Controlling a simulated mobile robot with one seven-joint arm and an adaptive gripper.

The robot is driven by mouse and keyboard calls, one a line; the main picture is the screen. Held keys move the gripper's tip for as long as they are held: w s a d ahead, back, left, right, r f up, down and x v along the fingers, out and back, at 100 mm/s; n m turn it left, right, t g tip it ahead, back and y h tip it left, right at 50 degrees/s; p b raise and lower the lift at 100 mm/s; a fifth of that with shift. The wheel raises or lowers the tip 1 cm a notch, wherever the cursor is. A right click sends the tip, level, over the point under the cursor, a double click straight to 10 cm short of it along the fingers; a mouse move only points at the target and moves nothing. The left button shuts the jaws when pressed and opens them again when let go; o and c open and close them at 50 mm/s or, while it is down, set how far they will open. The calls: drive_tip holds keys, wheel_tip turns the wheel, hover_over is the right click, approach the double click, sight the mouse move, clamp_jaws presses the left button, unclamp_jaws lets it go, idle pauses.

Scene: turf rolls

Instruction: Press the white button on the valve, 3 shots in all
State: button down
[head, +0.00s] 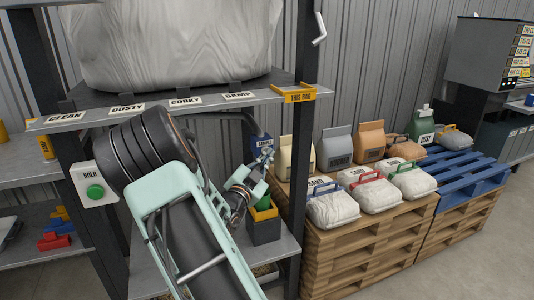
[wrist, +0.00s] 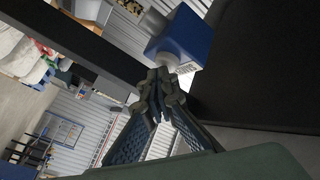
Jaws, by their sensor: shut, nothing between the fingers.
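The valve is a blue box (head: 261,142) with a label, below the shelf in the head view. It also shows in the wrist view (wrist: 186,40). Its pale white button (wrist: 167,61) faces my gripper in the wrist view. My gripper (wrist: 161,84) is shut and empty, with its fingertips right at the button; I cannot tell whether they touch it or press it in. In the head view my gripper (head: 266,154) is just below the valve. The button cannot be made out there.
A dark bin with a yellow rim (head: 264,231) stands below my gripper, with something green in it. A large white bag (head: 175,45) sits on the labelled shelf (head: 185,104) above. A box with a green button (head: 95,191) marked HOLD is on the left post. Bags stand on pallets at right.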

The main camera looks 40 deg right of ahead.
drive_tip(key=shift+s+a, duration=0.1)
drive_tip(key=shift+s+a+b, duration=0.15)
drive_tip(key=shift+s+b, duration=0.15)
drive_tip(key=shift+s, duration=0.5)
drive_tip(key=shift+s, duration=0.1)
drive_tip(key=shift+s+a+b, duration=0.15)
drive_tip(key=shift+s+a, duration=0.05)
drive_tip(key=shift+s, duration=0.6)
drive_tip(key=shift+s+a+b, duration=0.1)
drive_tip(key=shift+s+a, duration=0.1)
drive_tip(key=shift+s, duration=0.55)
drive_tip(key=shift+s+a+b, duration=0.15)
drive_tip(key=shift+s+a, duration=0.05)
drive_tip(key=shift+s, duration=0.6)
